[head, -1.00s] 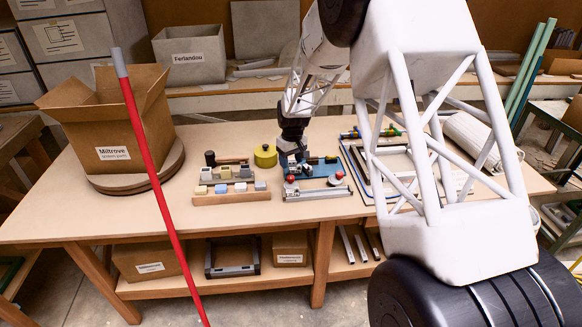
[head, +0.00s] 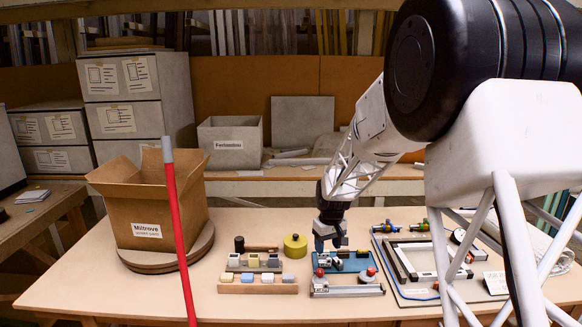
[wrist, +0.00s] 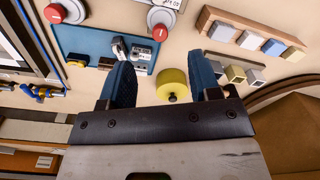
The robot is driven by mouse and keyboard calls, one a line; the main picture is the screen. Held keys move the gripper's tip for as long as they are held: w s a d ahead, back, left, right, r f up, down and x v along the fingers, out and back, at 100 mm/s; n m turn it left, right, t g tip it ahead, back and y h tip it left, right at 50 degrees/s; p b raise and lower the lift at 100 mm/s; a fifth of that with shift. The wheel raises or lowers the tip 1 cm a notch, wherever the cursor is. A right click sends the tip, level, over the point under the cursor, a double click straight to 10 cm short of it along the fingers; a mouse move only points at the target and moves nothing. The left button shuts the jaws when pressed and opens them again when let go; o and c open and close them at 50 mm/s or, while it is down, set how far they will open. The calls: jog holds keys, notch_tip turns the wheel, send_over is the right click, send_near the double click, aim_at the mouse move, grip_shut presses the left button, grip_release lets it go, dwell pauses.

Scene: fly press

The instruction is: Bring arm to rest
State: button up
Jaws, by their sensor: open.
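My gripper (head: 329,234) hangs from my arm above the blue base plate (head: 361,263) of the small press on the table. In the wrist view its two blue fingers (wrist: 163,88) are spread apart with nothing between them. The yellow round piece (wrist: 172,84) shows beyond and between the fingers there; in the head view the yellow piece (head: 295,246) stands left of the gripper. The gripper hides part of the press in the head view.
An open cardboard box (head: 150,205) stands on a round turntable (head: 142,264) at the left. A red pole (head: 180,245) crosses the view before it. A framed board (head: 392,278) lies to the right.

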jog(key=s+d+r+m, duration=0.1)
jog(key=s+d+r, duration=0.1)
jog(key=s+r, duration=0.85)
jog(key=s+d+r+m, duration=0.1)
jog(key=s+r, duration=0.1)
jog(key=s, duration=1)
jog(key=s+d+r+m+t, duration=0.1)
jog(key=s+r, duration=0.1)
jog(key=s, duration=1)
jog(key=s+d+r+m+t, duration=0.1)
jog(key=s+d+r+m, duration=0.1)
jog(key=s, duration=1)
jog(key=shift+s+r+h, duration=0.2)
jog(key=shift+r+h, duration=0.1)
jog(key=shift+r, duration=0.1)
jog(key=shift+d, duration=0.1)
